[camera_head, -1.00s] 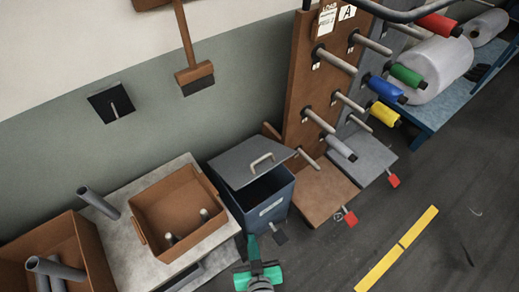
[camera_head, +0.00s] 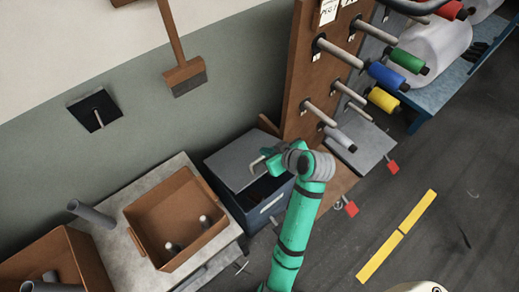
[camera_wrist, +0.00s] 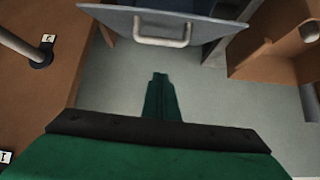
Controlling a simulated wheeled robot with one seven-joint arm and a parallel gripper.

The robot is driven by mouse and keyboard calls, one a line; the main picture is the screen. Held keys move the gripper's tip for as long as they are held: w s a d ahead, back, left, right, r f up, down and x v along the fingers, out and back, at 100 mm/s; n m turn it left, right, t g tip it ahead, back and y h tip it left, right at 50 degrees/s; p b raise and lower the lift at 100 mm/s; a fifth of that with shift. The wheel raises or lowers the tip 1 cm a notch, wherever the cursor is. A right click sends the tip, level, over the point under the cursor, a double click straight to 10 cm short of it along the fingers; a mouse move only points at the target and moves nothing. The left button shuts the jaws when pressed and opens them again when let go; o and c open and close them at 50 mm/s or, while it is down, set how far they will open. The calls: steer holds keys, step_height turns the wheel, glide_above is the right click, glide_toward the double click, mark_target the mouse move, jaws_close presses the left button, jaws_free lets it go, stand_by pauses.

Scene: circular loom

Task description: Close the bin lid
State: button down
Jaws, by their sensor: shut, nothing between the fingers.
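The bin (camera_head: 265,212) is a dark blue box against the wall, with its grey lid (camera_head: 232,160) tilted up above it. Its dark inside shows between lid and rim. The lid's pale handle (camera_head: 255,165) is partly beside my gripper (camera_head: 270,152), which is at the lid's right side; contact cannot be told. In the wrist view, the lid (camera_wrist: 125,20) crosses the top, with its handle (camera_wrist: 162,42) just beyond the fingertips. My gripper (camera_wrist: 160,78) is shut and empty. My forearm hides part of the bin's right side.
A brown peg board (camera_head: 305,70) with spools stands just right of the bin. A table (camera_head: 115,240) with a brown tray (camera_head: 140,240) is to its left. A broom (camera_head: 184,75) hangs on the wall. Dark floor (camera_head: 440,150) is open at right.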

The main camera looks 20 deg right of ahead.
steer(key=x, duration=0.3)
steer(key=f+x, duration=0.1)
steer(key=x, duration=0.1)
steer(key=s+d+x, duration=0.1)
steer(key=x, duration=0.2)
steer(key=shift+w+a+f, duration=0.1)
steer(key=shift+f, duration=0.35)
steer(key=shift+s+f, duration=0.2)
steer(key=shift+s, duration=0.25)
